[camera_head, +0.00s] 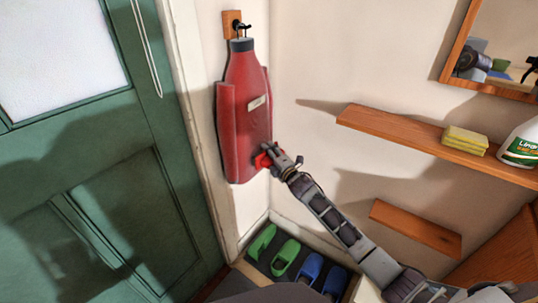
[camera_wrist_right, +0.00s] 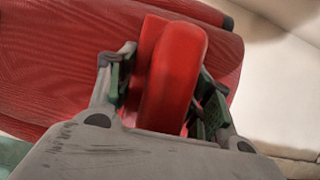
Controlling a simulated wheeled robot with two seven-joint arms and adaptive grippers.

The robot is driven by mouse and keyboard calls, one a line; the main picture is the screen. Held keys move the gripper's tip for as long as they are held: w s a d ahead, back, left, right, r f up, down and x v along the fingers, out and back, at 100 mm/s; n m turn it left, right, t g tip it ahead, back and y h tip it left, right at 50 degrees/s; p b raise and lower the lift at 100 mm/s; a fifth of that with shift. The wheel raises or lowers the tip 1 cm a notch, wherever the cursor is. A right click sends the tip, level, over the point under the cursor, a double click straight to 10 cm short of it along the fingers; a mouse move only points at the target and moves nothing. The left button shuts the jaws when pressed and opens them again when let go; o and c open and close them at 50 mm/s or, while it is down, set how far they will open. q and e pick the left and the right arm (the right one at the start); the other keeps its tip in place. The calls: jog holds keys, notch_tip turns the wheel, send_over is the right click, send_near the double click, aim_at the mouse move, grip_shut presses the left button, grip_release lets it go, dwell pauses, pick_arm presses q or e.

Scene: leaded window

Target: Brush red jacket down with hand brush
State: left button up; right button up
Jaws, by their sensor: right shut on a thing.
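The red jacket (camera_head: 242,110) hangs from a black hook on a small wooden block on the wall beside the green door. It has a dark collar and a pale label on its chest. My right gripper (camera_head: 272,158) is at the jacket's lower right edge, shut on the red hand brush (camera_head: 262,161). In the right wrist view the brush (camera_wrist_right: 172,75) sits between the two fingers, with the jacket (camera_wrist_right: 60,60) close behind it. The brush's bristles are hidden, and I cannot tell whether it touches the cloth. My left gripper is not in view.
A wooden shelf (camera_head: 400,135) on the right wall holds yellow sponges (camera_head: 465,140) and a white bottle (camera_head: 522,146). A smaller shelf (camera_head: 415,228) is below it. The green door (camera_head: 95,170) is at left.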

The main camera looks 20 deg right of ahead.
jog(key=shift+r, duration=0.1)
jog(key=shift+r+p, duration=1.95)
jog(key=shift+r, duration=0.05)
jog(key=shift+f, duration=0.15)
jog(key=shift+f+b, duration=1.3)
jog(key=shift+f, duration=0.65)
jog(key=shift+r, duration=0.15)
jog(key=shift+w+a+r+p, duration=0.1)
jog(key=shift+a+r+p, duration=0.05)
jog(key=shift+r+p, duration=1.8)
jog(key=shift+f, duration=0.2)
jog(key=shift+w+f+b, duration=0.1)
jog(key=shift+f+b, duration=1.45)
jog(key=shift+f, duration=0.35)
